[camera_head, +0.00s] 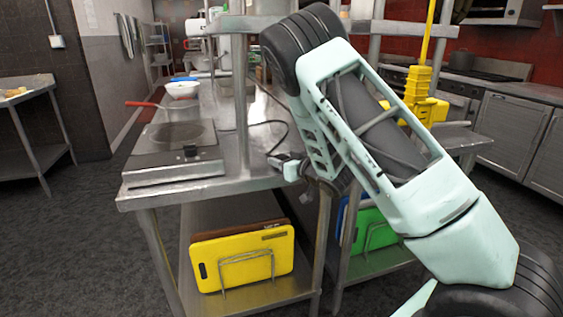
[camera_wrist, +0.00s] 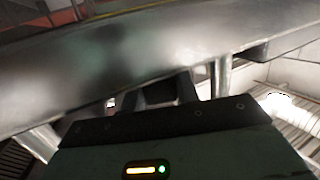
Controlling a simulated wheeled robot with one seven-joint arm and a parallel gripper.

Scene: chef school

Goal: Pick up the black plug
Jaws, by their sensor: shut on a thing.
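My gripper (camera_head: 284,163) is at the front right corner of the steel table (camera_head: 245,182), low against its edge. It is shut on the black plug (camera_wrist: 158,94), a small dark shape between the fingers in the wrist view. In the head view the plug is mostly hidden by the fingers. A black cable (camera_head: 284,133) curves over the tabletop and down to the gripper.
A hotplate (camera_head: 175,160) stands on the table left of my gripper, with a red-handled utensil (camera_head: 150,105) behind it. A white bowl (camera_head: 182,90) is farther back. A table post (camera_head: 241,90) rises close to the cable. A yellow cutting board (camera_head: 212,266) stands on the shelf below.

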